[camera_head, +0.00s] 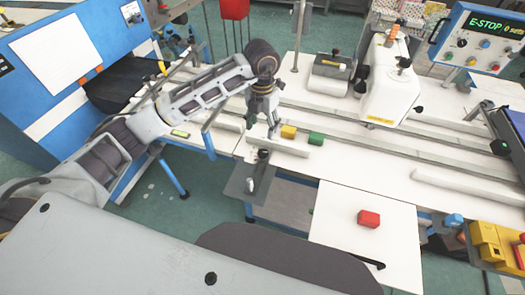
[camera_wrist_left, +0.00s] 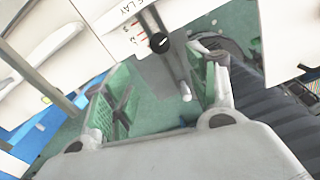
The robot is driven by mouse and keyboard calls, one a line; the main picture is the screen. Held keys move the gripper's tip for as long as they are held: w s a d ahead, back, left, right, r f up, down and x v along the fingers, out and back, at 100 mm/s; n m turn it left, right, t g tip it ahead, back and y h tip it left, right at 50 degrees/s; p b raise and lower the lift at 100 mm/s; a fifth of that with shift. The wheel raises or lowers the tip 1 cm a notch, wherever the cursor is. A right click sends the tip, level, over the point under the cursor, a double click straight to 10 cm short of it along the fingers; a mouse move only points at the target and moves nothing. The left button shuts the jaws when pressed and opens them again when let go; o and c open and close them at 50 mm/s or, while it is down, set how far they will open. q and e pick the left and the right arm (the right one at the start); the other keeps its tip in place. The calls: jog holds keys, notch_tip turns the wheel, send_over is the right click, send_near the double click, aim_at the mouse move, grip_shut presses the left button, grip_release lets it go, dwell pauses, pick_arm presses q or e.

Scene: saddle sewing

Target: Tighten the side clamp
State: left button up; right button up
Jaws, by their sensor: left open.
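My left gripper (camera_head: 262,124) is open and empty, pointing down over the front edge of the white machine table. In the left wrist view its two fingers (camera_wrist_left: 165,88) stand wide apart. A small black knob (camera_head: 263,153) on a grey metal bracket (camera_head: 250,184) sits at the table's front edge, just below the gripper; it looks like the side clamp. In the left wrist view a black knob (camera_wrist_left: 158,42) and a light rod (camera_wrist_left: 183,88) show between and beyond the fingers. I cannot tell whether a finger touches them. My right gripper is not in view.
A white sewing head (camera_head: 385,85) stands behind. A blue cabinet (camera_head: 60,70) is at left.

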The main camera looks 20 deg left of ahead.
aim_at(263, 153)
pick_arm(q)
jog(key=shift+f, duration=0.15)
notch_tip(263, 153, down, 14)
jog(key=p, duration=0.2)
jog(key=shift+r+p, duration=0.25)
jog(key=shift+p, duration=0.05)
dwell(0.4)
jog(key=shift+c, duration=0.3)
jog(key=shift+c, duration=1.3)
jog(key=c, duration=0.7)
